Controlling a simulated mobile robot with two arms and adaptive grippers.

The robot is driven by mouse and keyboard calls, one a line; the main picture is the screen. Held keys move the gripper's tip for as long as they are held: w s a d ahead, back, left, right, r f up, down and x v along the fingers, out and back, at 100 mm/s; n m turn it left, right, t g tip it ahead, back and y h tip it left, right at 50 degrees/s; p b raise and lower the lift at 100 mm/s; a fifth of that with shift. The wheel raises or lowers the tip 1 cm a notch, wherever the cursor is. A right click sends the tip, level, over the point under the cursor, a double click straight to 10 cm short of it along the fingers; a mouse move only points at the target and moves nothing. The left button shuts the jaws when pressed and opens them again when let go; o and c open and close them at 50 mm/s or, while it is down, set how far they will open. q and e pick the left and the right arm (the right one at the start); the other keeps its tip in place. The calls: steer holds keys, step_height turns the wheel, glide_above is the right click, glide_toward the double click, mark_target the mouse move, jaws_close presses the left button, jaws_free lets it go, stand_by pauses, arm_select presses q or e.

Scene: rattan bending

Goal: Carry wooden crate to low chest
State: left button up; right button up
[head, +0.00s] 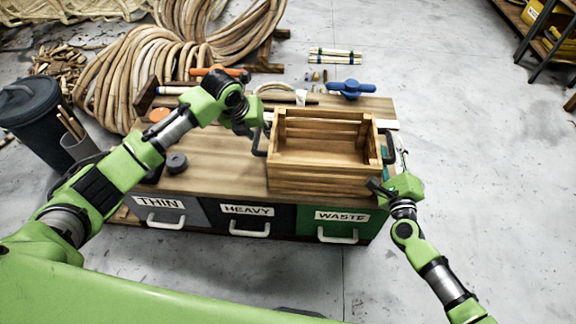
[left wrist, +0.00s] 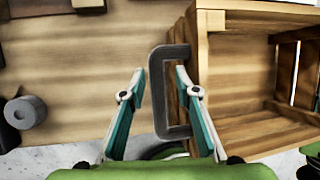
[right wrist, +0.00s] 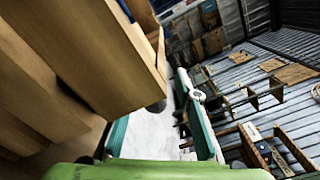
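The open, empty wooden crate (head: 325,184) sits upright at the right end of a low wooden-topped drawer unit (head: 215,150). I cannot tell whether this unit is the low chest. The crate has a dark handle at each side. My left gripper (head: 258,127) is at the left handle. In the left wrist view its open fingers (left wrist: 160,73) stand either side of this handle (left wrist: 158,95). My right gripper (head: 390,172) is beside the right handle. The right wrist view shows its fingers apart, the left one mostly hidden by the crate (right wrist: 90,60).
The drawers read THIN, HEAVY and WASTE (head: 341,216). A blue tool (head: 350,88) lies behind the crate, a dark round weight (head: 177,162) left of it. Rattan coils (head: 125,75) and a dark bin (head: 35,115) stand left. Floor at right (head: 475,150) is clear.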

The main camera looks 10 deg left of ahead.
arm_select(q)
steer(key=o, duration=0.8)
steer(key=shift+r, duration=0.25)
steer(key=v, duration=0.7)
steer(key=shift+s+r, duration=0.15)
steer(key=shift+s, duration=0.05)
steer(key=shift+a, duration=0.1)
arm_select(e)
steer(key=shift+o, duration=0.7)
